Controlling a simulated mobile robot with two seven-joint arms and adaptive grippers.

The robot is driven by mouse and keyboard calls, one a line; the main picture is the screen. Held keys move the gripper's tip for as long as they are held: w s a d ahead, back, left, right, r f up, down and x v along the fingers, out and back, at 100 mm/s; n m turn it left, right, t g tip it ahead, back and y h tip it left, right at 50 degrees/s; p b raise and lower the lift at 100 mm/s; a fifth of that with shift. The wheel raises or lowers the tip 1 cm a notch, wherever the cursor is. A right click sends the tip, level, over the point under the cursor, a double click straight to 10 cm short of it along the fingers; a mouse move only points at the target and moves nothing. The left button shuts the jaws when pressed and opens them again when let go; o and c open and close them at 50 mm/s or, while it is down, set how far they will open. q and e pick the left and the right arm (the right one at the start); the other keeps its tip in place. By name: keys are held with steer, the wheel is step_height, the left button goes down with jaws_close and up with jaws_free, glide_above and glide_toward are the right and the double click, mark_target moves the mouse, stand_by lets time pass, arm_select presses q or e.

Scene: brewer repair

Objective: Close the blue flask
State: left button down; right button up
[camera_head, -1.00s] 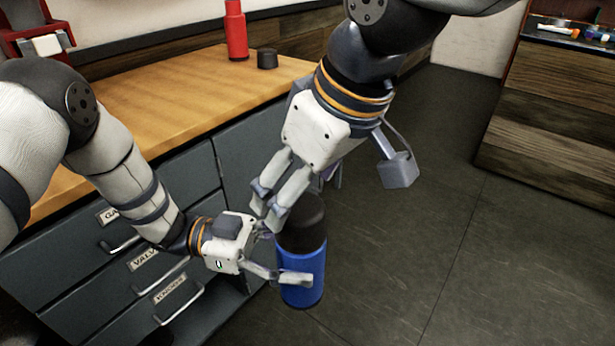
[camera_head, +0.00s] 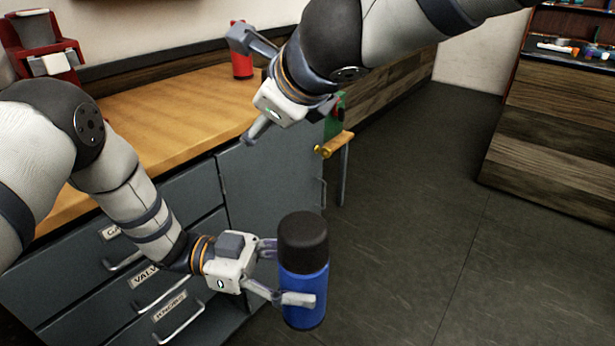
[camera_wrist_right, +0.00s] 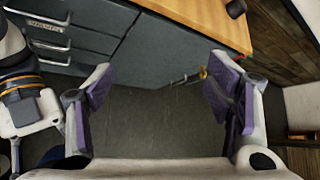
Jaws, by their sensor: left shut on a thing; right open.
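The blue flask (camera_head: 304,296) is upright in the head view, held in the air in front of the cabinet. Its black cap (camera_head: 302,238) sits on its top, with no gap that I can see. My left gripper (camera_head: 290,275) is shut around the flask's blue body from the left, below the cap. My right gripper (camera_head: 258,132) is up and away from the flask, near the counter edge. In the right wrist view, my right gripper (camera_wrist_right: 165,105) has its purple-padded fingers wide apart with nothing between them.
A red flask (camera_head: 242,64) stands at the back of the wooden counter (camera_head: 170,112). A small black object (camera_wrist_right: 236,8) lies on the counter in the right wrist view. Grey drawers (camera_head: 115,270) lie behind my left gripper. Open floor (camera_head: 400,260) lies to the right.

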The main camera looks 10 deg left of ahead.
steer(key=s+a+r+m+g+y, duration=0.25)
steer(key=s+a+m, duration=0.2)
steer(key=m, duration=1.15)
steer(key=s+a+r+m+g+y, duration=0.25)
steer(key=a+m, duration=0.35)
steer(key=m, duration=1.1)
steer(key=s+d+f+n+g+h, duration=0.1)
steer(key=d+f+n+h, duration=0.2)
steer(key=d+n, duration=0.2)
steer(key=s+d+f+n+g+h, duration=0.1)
steer(key=s+d+f+n+h, duration=0.1)
steer(key=n, duration=0.7)
steer(key=s+d+f+n+g+h, duration=0.2)
steer(key=d+f+n+h, duration=0.2)
steer(key=d, duration=0.5)
steer(key=shift+s+d+n+h, duration=0.1)
steer(key=shift+s+n+h, duration=0.15)
steer(key=shift+n+h, duration=0.9)
steer(key=shift+d+n, duration=0.45)
